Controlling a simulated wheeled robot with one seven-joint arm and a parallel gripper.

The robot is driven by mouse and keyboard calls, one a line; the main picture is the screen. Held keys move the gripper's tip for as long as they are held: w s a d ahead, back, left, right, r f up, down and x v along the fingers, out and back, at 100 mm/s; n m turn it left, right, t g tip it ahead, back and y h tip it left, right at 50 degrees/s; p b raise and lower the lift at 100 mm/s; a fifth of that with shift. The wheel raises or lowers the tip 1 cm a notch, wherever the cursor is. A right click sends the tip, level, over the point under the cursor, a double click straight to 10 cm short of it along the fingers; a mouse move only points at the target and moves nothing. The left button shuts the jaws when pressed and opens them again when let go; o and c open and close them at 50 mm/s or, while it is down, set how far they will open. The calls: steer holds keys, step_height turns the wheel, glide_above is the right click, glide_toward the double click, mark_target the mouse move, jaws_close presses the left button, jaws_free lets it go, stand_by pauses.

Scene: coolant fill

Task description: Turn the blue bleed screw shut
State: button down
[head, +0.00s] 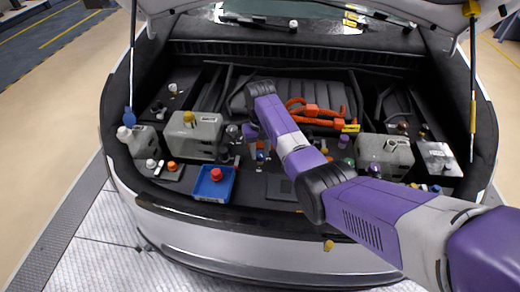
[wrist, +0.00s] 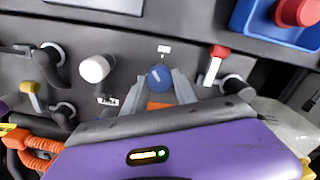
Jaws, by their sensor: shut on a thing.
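The blue bleed screw (wrist: 159,75) shows in the wrist view as a round blue knob with a pale mark on its top, below a small white label. My gripper (wrist: 160,82) has its two grey fingers on either side of it, shut on the screw. The screw is seated at the dark panel. In the head view my gripper (head: 252,146) reaches down into the middle of the engine bay, and a small bit of the blue screw (head: 261,155) shows beside it. The lower part of the screw is hidden.
In the wrist view a red-handled fitting (wrist: 215,62) stands right of the screw, a white cap (wrist: 95,68) left, and a yellow-handled fitting (wrist: 31,95) farther left. In the head view a blue tray (head: 199,193) holds a red cap; orange cables (head: 318,116) lie behind my arm.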

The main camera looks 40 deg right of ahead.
mark_target(260, 154)
steer(key=m, duration=0.3)
steer(key=shift+r+m+p, duration=0.1)
steer(key=shift+m+p, duration=0.2)
steer(key=shift+p, duration=0.05)
steer(key=shift+m, duration=1.9)
steer(key=shift+d, duration=0.1)
steer(key=c, duration=1)
jaws_free()
steer(key=shift+r+b, duration=0.3)
steer(key=shift+r, duration=3.55)
